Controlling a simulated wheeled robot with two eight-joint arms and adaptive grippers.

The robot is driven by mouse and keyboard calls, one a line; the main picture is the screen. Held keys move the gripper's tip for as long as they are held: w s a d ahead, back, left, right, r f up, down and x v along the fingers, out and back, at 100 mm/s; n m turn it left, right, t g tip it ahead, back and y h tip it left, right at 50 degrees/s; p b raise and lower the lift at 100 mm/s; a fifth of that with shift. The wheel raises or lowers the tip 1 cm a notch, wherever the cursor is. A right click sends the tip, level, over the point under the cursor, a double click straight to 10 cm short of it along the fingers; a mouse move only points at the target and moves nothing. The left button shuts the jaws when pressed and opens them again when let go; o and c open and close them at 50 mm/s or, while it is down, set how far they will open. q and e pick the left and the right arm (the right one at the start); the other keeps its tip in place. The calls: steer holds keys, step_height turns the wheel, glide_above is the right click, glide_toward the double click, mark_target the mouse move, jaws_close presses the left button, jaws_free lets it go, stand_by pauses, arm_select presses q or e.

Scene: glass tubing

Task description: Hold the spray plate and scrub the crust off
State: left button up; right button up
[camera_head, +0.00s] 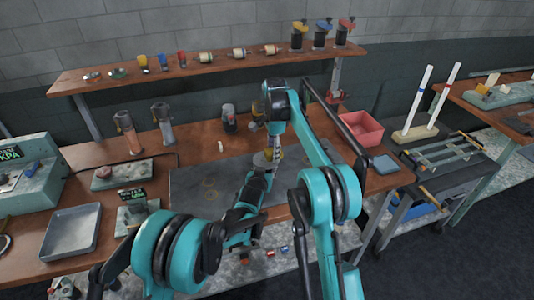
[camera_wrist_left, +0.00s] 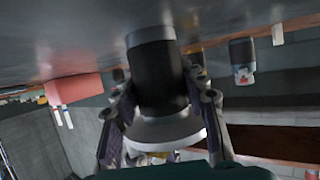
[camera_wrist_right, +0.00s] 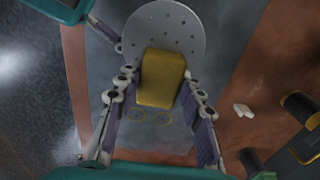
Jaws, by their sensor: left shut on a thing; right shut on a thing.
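The spray plate (camera_wrist_right: 165,22) is a round grey disc with dark holes, in the right wrist view. In the left wrist view its pale rim (camera_wrist_left: 165,133) sits on a dark cylindrical grip (camera_wrist_left: 160,80). My left gripper (camera_wrist_left: 163,115) is shut around that grip, above the bench. My right gripper (camera_wrist_right: 160,95) is shut on a yellow scrub block (camera_wrist_right: 160,78), which overlaps the plate's lower part in that view. I cannot tell whether they touch. No crust is clear on the visible part. In the head view the plate (camera_head: 262,160) is small between both grippers.
A grey mat (camera_head: 195,190) with rings lies under the work on the wooden bench. A grey tray (camera_head: 70,232) stands left and a pink bin (camera_head: 362,130) right. A small white piece (camera_wrist_right: 243,110) lies on the wood. Bottles stand behind.

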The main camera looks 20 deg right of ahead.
steer(key=shift+d+r, duration=0.15)
steer(key=shift+r, duration=3.95)
arm_select(q)
steer(key=o, duration=1.5)
steer(key=v, duration=1.2)
steer(key=shift+f, duration=0.1)
arm_select(e)
steer(key=shift+f, duration=0.1)
